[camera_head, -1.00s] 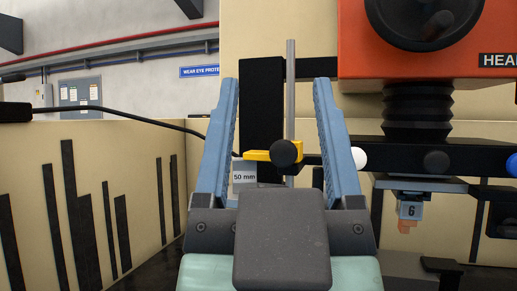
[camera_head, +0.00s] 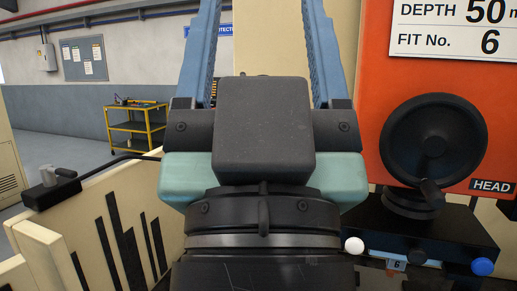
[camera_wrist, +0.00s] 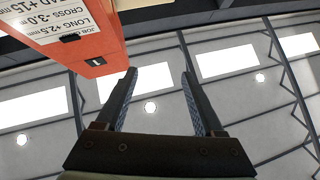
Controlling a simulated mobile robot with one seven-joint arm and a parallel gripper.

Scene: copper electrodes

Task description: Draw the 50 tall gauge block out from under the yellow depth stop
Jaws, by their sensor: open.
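My gripper (camera_head: 262,8) points up in the head view, its two blue fingers spread wide and cut off by the top edge. In the wrist view my gripper (camera_wrist: 159,74) is open with nothing between the fingers, facing the ceiling. The 50 mm gauge block and the yellow depth stop do not show in either current view. My gripper and wrist cover the middle of the head view.
The orange machine head (camera_head: 385,70) with a black handwheel (camera_head: 434,150) stands close on the right. Below it is a dark bar with a white knob (camera_head: 353,245) and a blue knob (camera_head: 482,267). Cream panels (camera_head: 110,215) stand at left. A yellow cart (camera_head: 138,125) is farther back.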

